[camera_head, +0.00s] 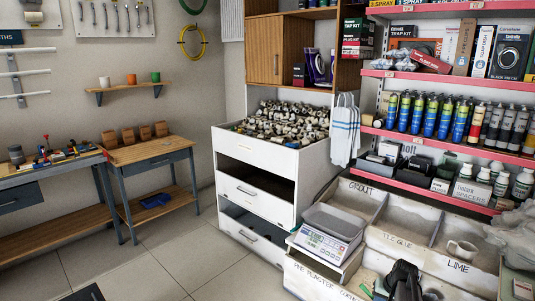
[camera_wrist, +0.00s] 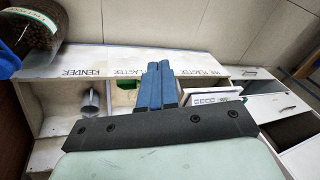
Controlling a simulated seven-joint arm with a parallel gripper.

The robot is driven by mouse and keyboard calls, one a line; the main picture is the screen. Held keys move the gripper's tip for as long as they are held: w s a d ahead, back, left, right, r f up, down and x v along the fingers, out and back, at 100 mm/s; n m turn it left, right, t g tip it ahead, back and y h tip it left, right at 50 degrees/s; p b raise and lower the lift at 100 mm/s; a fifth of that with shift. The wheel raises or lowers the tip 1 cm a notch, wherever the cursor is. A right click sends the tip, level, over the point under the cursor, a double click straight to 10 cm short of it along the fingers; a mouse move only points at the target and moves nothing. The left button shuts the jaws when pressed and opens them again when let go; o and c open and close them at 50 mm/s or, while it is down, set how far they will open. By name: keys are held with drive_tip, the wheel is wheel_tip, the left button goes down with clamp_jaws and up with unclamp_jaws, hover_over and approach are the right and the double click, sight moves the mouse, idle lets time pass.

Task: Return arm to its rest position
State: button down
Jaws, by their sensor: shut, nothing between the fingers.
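In the wrist view my gripper (camera_wrist: 158,68) shows as two blue fingers side by side, pressed together and with nothing between them. It is over the bin unit, in front of the lettered front board (camera_wrist: 120,61). A dark shape at the bottom of the head view looks like part of my arm or gripper; its fingers cannot be made out there. It is over the near bins, to the right of the scale.
A weighing scale (camera_head: 325,231) stands left of the labelled bins; it also shows in the wrist view (camera_wrist: 210,99). A white drawer cabinet (camera_head: 255,190) and full red-edged shelves (camera_head: 425,145) stand behind.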

drive_tip(key=s+a+f+n+g+h, duration=0.1)
drive_tip(key=s+a+f+n, duration=0.1)
drive_tip(key=s+a, duration=0.5)
drive_tip(key=s+a+f+n+g, duration=0.1)
drive_tip(key=s+a, duration=0.2)
drive_tip(key=a, duration=0.8)
drive_tip(key=s+a+f+n+g+h, duration=0.15)
drive_tip(key=s+a, duration=0.25)
drive_tip(key=a, duration=0.5)
drive_tip(key=s+f+g, duration=0.3)
drive_tip(key=s+f, duration=0.7)
drive_tip(key=s, duration=0.5)
drive_tip(key=s+f+g, duration=0.3)
drive_tip(key=s+f, duration=0.8)
drive_tip(key=s, duration=0.3)
drive_tip(key=shift+s+y, duration=0.35)
drive_tip(key=shift+s, duration=0.05)
drive_tip(key=shift+d, duration=0.1)
